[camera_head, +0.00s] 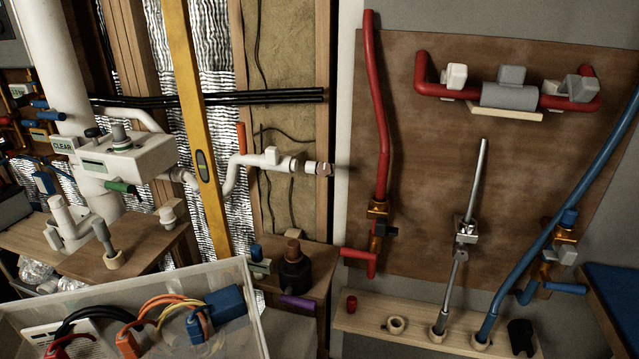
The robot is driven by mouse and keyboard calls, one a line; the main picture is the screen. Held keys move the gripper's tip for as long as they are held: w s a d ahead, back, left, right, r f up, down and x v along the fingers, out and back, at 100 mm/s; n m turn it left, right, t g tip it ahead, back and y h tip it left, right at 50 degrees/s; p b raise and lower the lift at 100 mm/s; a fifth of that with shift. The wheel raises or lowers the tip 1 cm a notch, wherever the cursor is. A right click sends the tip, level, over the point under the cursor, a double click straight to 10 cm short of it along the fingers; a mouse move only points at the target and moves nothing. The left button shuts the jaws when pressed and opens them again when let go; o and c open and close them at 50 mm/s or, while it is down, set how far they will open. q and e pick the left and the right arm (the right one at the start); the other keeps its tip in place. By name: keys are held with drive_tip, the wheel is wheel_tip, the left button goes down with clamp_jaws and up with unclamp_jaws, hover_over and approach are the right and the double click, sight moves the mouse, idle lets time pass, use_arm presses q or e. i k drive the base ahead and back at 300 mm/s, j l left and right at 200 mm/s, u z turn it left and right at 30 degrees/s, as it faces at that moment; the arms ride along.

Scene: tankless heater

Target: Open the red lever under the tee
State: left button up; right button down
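A dark valve part (385,231) sticks out to the right just below the tee. Under it, a red lever (357,256) extends leftward, roughly level, with its right end joined to a short upright red piece. I cannot tell from this view whether its valve is open or shut. Neither of my grippers is in view, and nothing touches the lever.
A blue pipe (570,210) with a blue lever (566,288) and a grey metal pipe (475,185) stand right of the red pipe. A wooden ledge (370,318) lies below. A purple-handled part (298,301) and a cable bin (245,280) are at lower left.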

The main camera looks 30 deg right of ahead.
sight(345, 252)
drive_tip(key=z, duration=0.95)
